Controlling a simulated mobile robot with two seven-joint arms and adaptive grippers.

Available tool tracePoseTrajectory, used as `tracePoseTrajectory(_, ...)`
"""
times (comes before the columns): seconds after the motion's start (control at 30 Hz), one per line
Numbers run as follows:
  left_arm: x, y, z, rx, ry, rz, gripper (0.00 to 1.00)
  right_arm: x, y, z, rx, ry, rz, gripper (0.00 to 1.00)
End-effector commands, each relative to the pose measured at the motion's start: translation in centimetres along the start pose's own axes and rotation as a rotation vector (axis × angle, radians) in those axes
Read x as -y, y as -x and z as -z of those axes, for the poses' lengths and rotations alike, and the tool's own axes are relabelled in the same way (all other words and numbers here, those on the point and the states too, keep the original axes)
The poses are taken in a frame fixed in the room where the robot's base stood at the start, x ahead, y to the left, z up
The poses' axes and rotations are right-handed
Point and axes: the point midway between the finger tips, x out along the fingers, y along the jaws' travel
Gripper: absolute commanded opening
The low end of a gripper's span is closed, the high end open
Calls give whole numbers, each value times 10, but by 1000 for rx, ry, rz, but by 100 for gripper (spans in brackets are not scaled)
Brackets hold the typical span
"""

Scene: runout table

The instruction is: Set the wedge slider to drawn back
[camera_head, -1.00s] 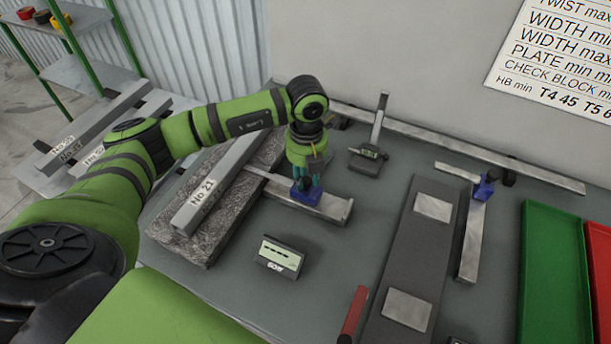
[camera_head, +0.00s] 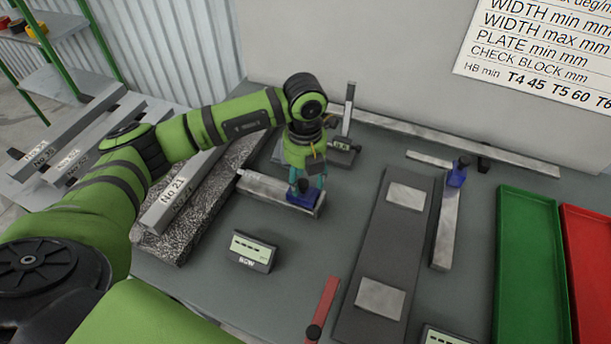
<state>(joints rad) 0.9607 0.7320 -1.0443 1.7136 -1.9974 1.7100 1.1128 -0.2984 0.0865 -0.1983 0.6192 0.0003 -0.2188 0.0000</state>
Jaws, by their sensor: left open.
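The wedge slider shows as a blue knob (camera_head: 303,198) on a short grey metal block (camera_head: 262,188), close to the block's right end. The gripper hides the knob's top. My right gripper is not in view.
A bar marked No 21 (camera_head: 178,190) lies on a rough slab at left. A digital display (camera_head: 252,251) stands in front. A second blue knob (camera_head: 457,174) sits on a bar (camera_head: 444,230) at right. Green (camera_head: 507,270) and red trays (camera_head: 578,225) lie farther right.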

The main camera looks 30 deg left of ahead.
Motion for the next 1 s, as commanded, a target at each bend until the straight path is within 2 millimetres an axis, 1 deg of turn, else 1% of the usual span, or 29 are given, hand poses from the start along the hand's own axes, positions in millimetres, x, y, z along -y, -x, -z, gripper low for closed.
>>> tracePoseTrajectory(0.07,0,6,-1,2,0,1,52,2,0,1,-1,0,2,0)
tracePoseTrajectory(0.17,1,20,-1,5,-1,2,52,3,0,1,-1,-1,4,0)
tracePoseTrajectory(0.4,3,71,-1,6,-3,3,52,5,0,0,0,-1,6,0)
tracePoseTrajectory(0.5,3,91,-1,5,-2,3,52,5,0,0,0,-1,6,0)
tracePoseTrajectory(0.6,4,105,-1,4,-2,3,52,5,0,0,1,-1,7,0)
tracePoseTrajectory(0.77,4,118,-1,3,-3,2,52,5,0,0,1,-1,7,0)
tracePoseTrajectory(1.0,4,120,0,1,-3,1,52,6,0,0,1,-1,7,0)
